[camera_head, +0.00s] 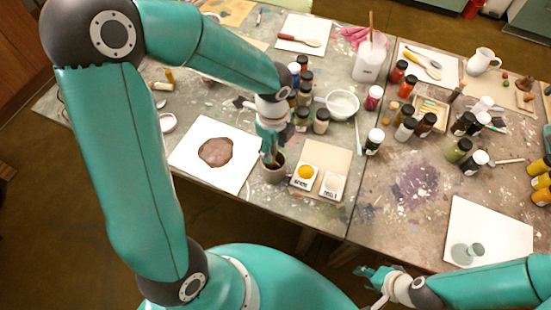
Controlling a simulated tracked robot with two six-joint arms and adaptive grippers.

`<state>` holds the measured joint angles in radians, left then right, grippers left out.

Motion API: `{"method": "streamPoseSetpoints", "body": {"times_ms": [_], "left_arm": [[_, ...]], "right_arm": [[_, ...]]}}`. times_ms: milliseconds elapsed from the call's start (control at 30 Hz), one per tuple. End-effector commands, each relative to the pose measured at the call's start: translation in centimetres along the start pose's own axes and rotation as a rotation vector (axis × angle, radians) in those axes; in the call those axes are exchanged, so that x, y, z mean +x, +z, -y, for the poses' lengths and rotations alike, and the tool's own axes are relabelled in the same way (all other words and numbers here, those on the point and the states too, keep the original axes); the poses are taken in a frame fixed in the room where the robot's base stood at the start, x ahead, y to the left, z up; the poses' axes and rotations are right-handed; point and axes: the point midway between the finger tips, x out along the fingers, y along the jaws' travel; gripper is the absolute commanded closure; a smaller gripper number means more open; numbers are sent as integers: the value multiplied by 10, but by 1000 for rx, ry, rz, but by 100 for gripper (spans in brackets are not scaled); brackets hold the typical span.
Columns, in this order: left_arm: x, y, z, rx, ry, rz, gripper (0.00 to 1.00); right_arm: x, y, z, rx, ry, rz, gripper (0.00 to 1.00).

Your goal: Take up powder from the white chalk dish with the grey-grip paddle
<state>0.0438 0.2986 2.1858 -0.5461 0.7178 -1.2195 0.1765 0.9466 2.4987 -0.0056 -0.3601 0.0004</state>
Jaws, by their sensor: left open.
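The white chalk dish (332,186) is a small square dish with pale powder and a label, on a beige board right of the ochre dish (304,176). My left gripper (269,152) is open and points down over a small dark cup (272,172), left of both dishes. Its fingers partly hide the cup's opening, and I cannot tell whether they touch anything inside. I cannot make out a grey-grip paddle for certain. My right gripper (373,282) is at the bottom, off the table's front edge and away from the dishes; its jaw opening is unclear.
A white sheet with a brown patch (215,152) lies left of the cup. Several paint bottles (321,121) and a white bowl (342,104) stand behind the dishes. A red-handled paddle (299,40) lies at the back. A glass muller (466,252) stands on a white sheet, front right.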

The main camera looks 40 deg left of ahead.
Motion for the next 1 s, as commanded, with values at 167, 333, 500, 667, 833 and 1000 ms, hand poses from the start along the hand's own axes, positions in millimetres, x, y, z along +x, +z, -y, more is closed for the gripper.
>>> {"method": "streamPoseSetpoints", "body": {"times_ms": [167, 333, 500, 667, 833, 1000], "left_arm": [[0, 0, 0, 0, 0, 0, 52], [0, 0, 0, 0, 0, 0, 80], [0, 0, 0, 1, 0, 1, 100], [0, 0, 0, 1, 0, 1, 100], [-3, 0, 1, 1, -1, 1, 100], [-14, 0, 1, 2, -4, 2, 100]], "right_arm": [[0, 0, 0, 0, 0, 0, 60], [0, 0, 0, 0, 0, 0, 60], [0, 0, 0, 0, 0, 0, 60], [0, 0, 0, 0, 0, 0, 60], [0, 0, 0, 0, 0, 0, 60], [-1, 0, 0, 0, 0, 0, 60]]}}
